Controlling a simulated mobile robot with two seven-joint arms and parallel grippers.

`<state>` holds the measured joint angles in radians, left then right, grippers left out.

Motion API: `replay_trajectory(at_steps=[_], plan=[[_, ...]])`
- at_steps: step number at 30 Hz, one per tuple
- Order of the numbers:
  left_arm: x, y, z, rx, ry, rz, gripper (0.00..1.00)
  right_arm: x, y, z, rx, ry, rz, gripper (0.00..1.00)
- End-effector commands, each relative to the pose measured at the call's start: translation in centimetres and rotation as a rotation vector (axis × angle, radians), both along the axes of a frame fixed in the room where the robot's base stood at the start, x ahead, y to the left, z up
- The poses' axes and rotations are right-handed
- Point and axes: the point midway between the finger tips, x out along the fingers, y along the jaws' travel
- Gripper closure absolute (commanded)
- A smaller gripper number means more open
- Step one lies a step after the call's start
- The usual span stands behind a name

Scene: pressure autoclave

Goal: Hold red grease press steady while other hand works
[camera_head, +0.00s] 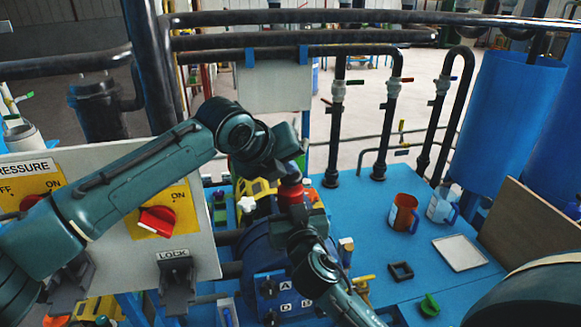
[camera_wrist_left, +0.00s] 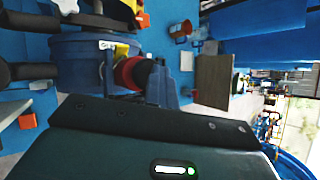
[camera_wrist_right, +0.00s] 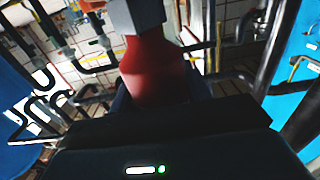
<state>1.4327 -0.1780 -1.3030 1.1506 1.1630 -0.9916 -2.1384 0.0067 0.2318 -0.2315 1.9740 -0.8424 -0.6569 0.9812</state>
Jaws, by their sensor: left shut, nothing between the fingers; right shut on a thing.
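The red grease press (camera_head: 291,188) stands over the blue round vessel (camera_head: 262,250) in the head view, upright as far as I can tell. My right gripper (camera_head: 301,208) is shut on it from the front; the press fills the middle of the right wrist view (camera_wrist_right: 152,72), with a grey part against one end. My left gripper (camera_head: 284,160) is shut and empty just above the press, hiding part of its top. In the left wrist view the red press (camera_wrist_left: 131,72) lies close beyond the gripper body. I cannot tell whether the left gripper touches it.
The pressure panel (camera_head: 110,200) with red knobs stands at the left. An orange mug (camera_head: 402,213), a clear mug (camera_head: 440,206), a white tray (camera_head: 460,252), a black square ring (camera_head: 400,271) and a green part (camera_head: 429,305) sit on the blue table (camera_head: 370,225). Pipes rise behind.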

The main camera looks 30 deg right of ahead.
Motion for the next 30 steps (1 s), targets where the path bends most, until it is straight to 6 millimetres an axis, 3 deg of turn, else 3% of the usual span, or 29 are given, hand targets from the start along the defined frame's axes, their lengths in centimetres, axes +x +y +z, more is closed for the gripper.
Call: replay_trajectory(at_steps=[15, 30], plan=[[0.0, 0.0, 2.7, 0.002, 0.002, 0.001, 1.0, 0.0, 0.0, 0.0, 0.002, -0.001, 0.001, 0.9], [0.0, 0.0, 3.7, 0.0, 0.0, 0.0, 1.0, 0.0, 0.0, 0.0, 0.001, 0.0, 0.001, 0.9]])
